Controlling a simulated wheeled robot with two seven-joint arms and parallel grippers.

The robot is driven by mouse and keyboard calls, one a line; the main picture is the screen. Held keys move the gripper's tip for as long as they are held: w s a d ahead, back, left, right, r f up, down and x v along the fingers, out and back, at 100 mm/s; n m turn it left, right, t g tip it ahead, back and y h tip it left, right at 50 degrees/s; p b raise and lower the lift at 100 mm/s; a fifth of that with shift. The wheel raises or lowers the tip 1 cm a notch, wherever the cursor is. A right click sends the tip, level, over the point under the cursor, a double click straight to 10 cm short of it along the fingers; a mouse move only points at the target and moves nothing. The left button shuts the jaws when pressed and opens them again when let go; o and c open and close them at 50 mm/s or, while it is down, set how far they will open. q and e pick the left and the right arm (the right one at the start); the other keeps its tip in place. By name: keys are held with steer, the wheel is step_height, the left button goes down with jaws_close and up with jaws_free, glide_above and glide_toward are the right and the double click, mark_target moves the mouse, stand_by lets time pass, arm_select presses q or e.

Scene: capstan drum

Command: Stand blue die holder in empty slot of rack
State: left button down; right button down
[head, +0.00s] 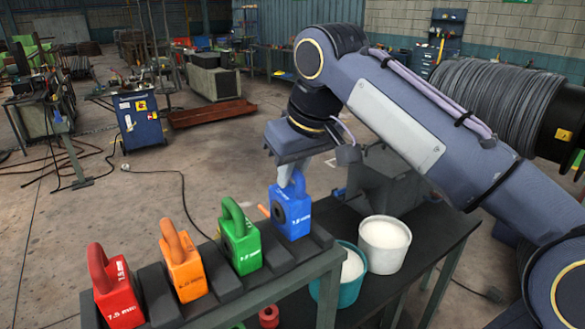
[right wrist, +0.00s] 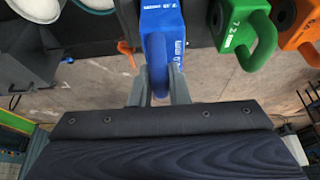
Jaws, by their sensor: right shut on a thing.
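The blue die holder (head: 291,215) is upright at the far right end of the dark rack (head: 220,287), between the last two dividers. I cannot tell whether its base rests on the slot floor or hangs just above it. My right gripper (head: 291,182) comes from above and is shut on the holder's loop handle. In the right wrist view the fingers (right wrist: 158,88) close around the blue handle (right wrist: 157,65). My left gripper is not in view.
Green (head: 239,240), orange (head: 182,262) and red (head: 115,290) die holders stand in the rack to the left. A white bucket (head: 384,245) and a teal bucket (head: 350,275) stand close to the right of the rack. A wire spool (head: 490,105) lies behind my right arm.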

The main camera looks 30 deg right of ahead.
steer(key=shift+f+b, duration=0.8)
steer(key=shift+f, duration=0.3)
stand_by(0.6)
steer(key=c, duration=0.8)
jaws_free()
steer(key=shift+f, duration=0.15)
step_height(320, 180, up, 4)
steer(key=p, duration=0.4)
steer(key=shift+r, duration=0.2)
steer(key=shift+r+p, duration=0.3)
steer(key=shift+r, duration=0.55)
